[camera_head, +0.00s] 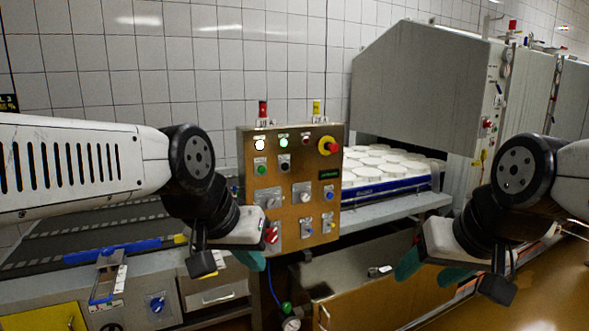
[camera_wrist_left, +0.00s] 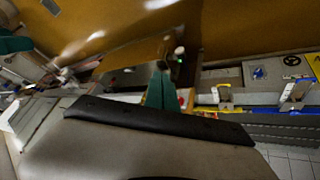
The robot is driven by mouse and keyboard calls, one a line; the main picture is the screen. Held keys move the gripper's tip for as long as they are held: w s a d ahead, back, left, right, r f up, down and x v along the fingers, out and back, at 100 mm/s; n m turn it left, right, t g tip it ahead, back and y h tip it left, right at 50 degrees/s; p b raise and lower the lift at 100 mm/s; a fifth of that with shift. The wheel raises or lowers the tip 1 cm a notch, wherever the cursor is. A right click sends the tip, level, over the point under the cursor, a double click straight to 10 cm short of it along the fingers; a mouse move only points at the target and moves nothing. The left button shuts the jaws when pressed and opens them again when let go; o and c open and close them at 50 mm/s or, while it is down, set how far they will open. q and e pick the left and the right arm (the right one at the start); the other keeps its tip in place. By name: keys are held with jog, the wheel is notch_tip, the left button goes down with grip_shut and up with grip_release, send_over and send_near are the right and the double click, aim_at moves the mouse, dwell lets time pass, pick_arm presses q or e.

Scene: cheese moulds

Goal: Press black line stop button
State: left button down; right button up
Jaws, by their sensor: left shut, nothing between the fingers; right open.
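A brown control panel (camera_head: 298,175) stands in the middle of the head view, facing me. Its small black button (camera_head: 284,164) sits in the second row, right of a green button (camera_head: 261,168). My left gripper (camera_head: 251,261) is in front of the panel's lower left, below the black button, with its teal fingers shut and empty. Those shut fingers also show in the left wrist view (camera_wrist_left: 160,92); the black button cannot be made out there. My right gripper (camera_head: 428,268) is open and empty, right of the panel and well away from it.
A red mushroom button (camera_head: 328,146) on yellow is at the panel's upper right. A red selector (camera_head: 271,235) is close to my left gripper. White moulds (camera_head: 380,160) fill a blue-edged conveyor behind right. A grey conveyor (camera_head: 100,225) runs left.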

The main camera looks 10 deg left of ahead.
aim_at(285, 167)
pick_arm(q)
jog(key=w+a+r+m+t, duration=0.1)
jog(key=w+r+t, duration=0.15)
jog(key=w, duration=1.15)
jog(key=w+a+r+m+t, duration=0.15)
jog(key=w+t, duration=0.25)
jog(key=w, duration=1)
jog(key=w+d+f+m+t, duration=0.2)
jog(key=w+m+t, duration=0.1)
jog(key=w, duration=0.5)
jog(key=w+d+f+m+t+h, duration=0.1)
jog(key=w+d+f+m+t, duration=0.1)
jog(key=w, duration=0.6)
jog(key=shift+d+m+t+h, duration=0.25)
jog(key=shift+m+t+h, duration=0.05)
jog(key=shift+m+t, duration=0.45)
jog(key=shift+w+a, duration=0.85)
jog(key=shift+w, duration=0.35)
jog(key=shift+w+a, duration=0.8)
jog(key=shift+w, duration=0.4)
jog(key=shift+w+a, duration=0.85)
jog(key=shift+w, duration=0.35)
jog(key=shift+w+a, duration=0.25)
jog(key=shift+w, duration=0.05)
